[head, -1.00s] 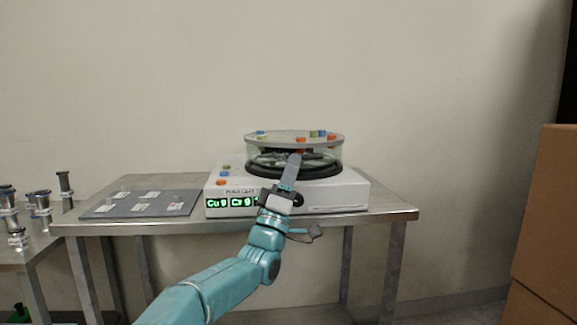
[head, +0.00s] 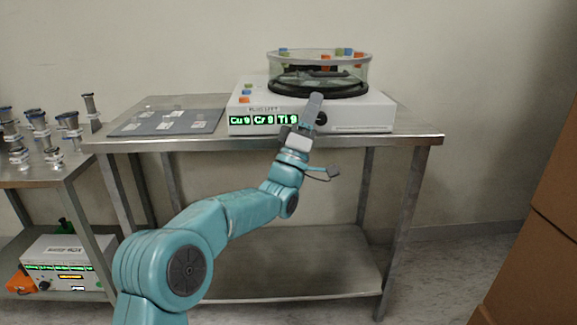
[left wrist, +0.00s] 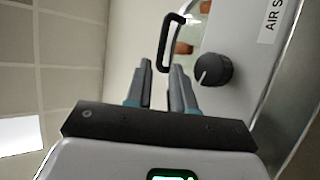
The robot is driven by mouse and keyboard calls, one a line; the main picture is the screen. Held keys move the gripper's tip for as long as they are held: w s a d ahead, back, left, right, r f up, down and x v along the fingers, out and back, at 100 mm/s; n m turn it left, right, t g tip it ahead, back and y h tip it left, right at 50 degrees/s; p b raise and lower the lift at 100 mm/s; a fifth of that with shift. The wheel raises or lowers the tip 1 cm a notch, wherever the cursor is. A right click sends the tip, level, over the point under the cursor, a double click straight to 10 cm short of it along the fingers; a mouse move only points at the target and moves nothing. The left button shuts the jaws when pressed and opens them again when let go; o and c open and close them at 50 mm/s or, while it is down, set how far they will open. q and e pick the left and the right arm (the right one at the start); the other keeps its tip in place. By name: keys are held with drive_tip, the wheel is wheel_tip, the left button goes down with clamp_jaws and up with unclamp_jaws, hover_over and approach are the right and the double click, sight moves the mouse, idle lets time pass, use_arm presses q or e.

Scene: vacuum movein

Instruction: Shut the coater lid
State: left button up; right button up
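The coater (head: 350,118) is a white box on the steel table, with green Cu, Cr and Ti displays. On top is a round clear chamber (head: 350,74) over a black ring (head: 320,90). A black loop handle (left wrist: 164,45) and black knob (left wrist: 212,70) show beyond. My right gripper is out of view.
A grey mat (head: 170,121) with labelled small pieces lies left of the coater on the steel table (head: 420,141). A side table (head: 40,178) at left holds metal fittings (head: 91,110). Brown boxes (head: 540,235) stand at right. The lower shelf (head: 300,262) is mostly clear.

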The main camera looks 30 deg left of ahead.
use_arm(q)
drive_tip(key=s+a+f, duration=0.1)
drive_tip(key=s+f, duration=0.1)
drive_tip(key=f, duration=0.4)
drive_tip(key=s+a+f, duration=0.2)
drive_tip(key=s+f, duration=0.1)
drive_tip(key=f, duration=0.4)
drive_tip(key=shift+s+a, duration=0.15)
idle(0.6)
drive_tip(key=shift+r+y, duration=0.1)
drive_tip(key=shift+y, duration=0.2)
